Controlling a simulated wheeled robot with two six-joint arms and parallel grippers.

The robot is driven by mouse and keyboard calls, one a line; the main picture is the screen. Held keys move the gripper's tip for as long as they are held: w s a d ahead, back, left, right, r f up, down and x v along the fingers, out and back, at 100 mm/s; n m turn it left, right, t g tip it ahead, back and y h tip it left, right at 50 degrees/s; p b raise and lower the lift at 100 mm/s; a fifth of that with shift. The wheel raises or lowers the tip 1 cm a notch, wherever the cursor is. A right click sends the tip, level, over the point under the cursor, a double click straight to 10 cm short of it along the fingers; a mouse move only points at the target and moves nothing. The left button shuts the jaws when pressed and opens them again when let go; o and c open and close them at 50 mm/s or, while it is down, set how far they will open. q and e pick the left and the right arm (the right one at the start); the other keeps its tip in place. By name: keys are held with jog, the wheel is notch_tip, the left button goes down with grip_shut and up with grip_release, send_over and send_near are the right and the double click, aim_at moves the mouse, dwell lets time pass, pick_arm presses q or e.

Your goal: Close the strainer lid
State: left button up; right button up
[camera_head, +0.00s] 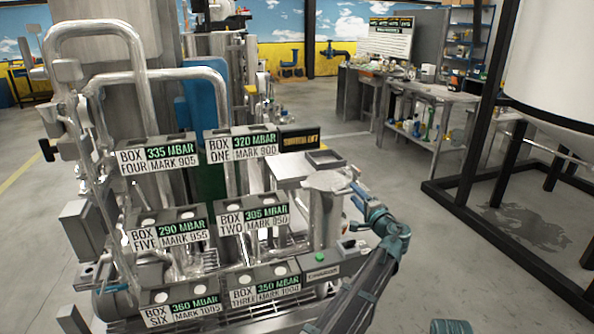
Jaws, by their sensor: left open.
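The strainer is probably the upright metal cylinder (327,222) at the right end of the skid. A pale, round, lid-like disc (326,180) lies at its top. I cannot tell whether it is fully seated. A black sign with yellow letters (299,139) stands behind it; its words are too small to read surely. My left gripper (356,197) is open, just right of the disc and the cylinder top. It looks empty, and I cannot tell whether it touches the disc. My right gripper is not seen.
A flat metal plate (283,170) and a shallow square tray (325,159) sit just behind the disc. Labelled boxes (252,219) and bent pipes (150,75) crowd the skid to the left. A grey workbench (436,93) stands behind. Open floor (440,240) lies right.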

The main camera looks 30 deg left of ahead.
pick_arm(q)
jog(key=v, duration=0.6)
dwell(0.4)
